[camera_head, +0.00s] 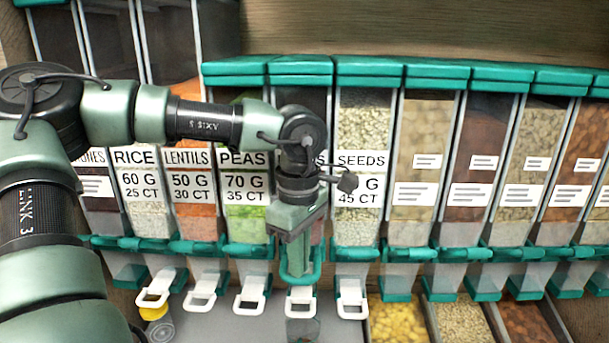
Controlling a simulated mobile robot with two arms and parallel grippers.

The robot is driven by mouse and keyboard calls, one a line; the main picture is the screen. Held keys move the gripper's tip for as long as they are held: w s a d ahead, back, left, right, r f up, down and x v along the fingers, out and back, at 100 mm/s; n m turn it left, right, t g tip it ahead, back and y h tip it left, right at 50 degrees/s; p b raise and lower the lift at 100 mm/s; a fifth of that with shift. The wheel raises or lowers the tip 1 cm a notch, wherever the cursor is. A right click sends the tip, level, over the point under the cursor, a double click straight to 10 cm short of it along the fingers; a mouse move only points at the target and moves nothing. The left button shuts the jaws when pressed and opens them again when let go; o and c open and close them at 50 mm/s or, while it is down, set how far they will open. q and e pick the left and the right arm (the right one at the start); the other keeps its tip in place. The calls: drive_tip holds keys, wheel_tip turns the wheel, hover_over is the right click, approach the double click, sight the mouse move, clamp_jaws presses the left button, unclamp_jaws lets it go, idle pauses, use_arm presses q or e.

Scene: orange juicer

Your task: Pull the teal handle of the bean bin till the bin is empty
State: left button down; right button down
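The bean bin (318,103) stands between the PEAS and SEEDS bins. My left gripper and wrist cover most of its front, and only the last letters of its label show. The upper part of the bin looks dark; its lower contents are mostly hidden. Its teal handle (317,268) is a loop at the bottom front. My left gripper (299,262) points down at this handle, its fingertips overlapping the loop. I cannot tell whether the fingers are closed on it. My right gripper is not in view.
Bins for rice (150,215), lentils (196,222), peas (249,222) and seeds (361,220) stand alongside. White handles (250,296) jut out below. A yellow-lidded jar (157,325) is at lower left. Open trays of food (398,322) are at lower right.

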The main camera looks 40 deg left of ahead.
use_arm(q)
wheel_tip(320, 180, up, 6)
drive_tip(key=w+p, duration=0.1)
drive_tip(key=p, duration=0.3)
drive_tip(key=shift+a+r+p, duration=0.15)
drive_tip(key=shift+a+p, duration=0.15)
drive_tip(key=shift+a, duration=0.1)
drive_tip(key=shift+w+a, duration=0.1)
drive_tip(key=shift+w, duration=0.05)
drive_tip(key=shift+f, duration=0.2)
idle(0.6)
